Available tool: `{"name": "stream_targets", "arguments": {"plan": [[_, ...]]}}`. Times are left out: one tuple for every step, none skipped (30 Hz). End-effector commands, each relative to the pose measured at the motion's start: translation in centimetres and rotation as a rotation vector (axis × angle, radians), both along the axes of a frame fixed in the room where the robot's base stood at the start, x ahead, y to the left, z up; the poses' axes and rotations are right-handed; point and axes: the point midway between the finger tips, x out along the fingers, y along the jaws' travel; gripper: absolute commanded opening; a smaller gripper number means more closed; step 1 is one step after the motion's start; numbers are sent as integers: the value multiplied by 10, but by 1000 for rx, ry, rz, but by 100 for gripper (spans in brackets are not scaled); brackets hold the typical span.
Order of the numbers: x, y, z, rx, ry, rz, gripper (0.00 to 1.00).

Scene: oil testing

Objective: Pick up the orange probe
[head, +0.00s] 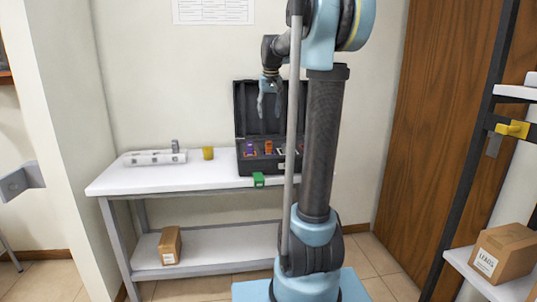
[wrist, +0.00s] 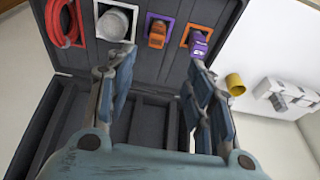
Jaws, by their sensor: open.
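The purple probe (wrist: 199,42), white round item (wrist: 113,23) and red coil (wrist: 63,21) sit close by in the black case (head: 240,122). A yellow cup (head: 208,153) and a white device (head: 150,158) stand left on the white table (head: 120,180). A green block (head: 258,180) is at the front edge.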

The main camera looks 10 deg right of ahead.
Motion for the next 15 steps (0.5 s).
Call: {"name": "stream_targets", "arguments": {"plan": [[3, 0, -1, 0, 0, 0, 48], [5, 0, -2, 0, -1, 0, 48], [7, 0, -5, 0, -1, 0, 48], [8, 0, -8, 0, -1, 0, 48], [9, 0, -12, 0, -1, 0, 48], [10, 0, -18, 0, -1, 0, 48], [11, 0, -24, 0, -1, 0, 48], [13, 0, -29, 0, -1, 0, 48], [15, 0, -36, 0, -1, 0, 48], [16, 0, -41, 0, -1, 0, 48], [18, 0, -46, 0, -1, 0, 48], [19, 0, -53, 0, -1, 0, 48], [21, 0, -58, 0, -1, 0, 48], [22, 0, -63, 0, -1, 0, 48], [24, 0, -70, 0, 0, 0, 48]]}}
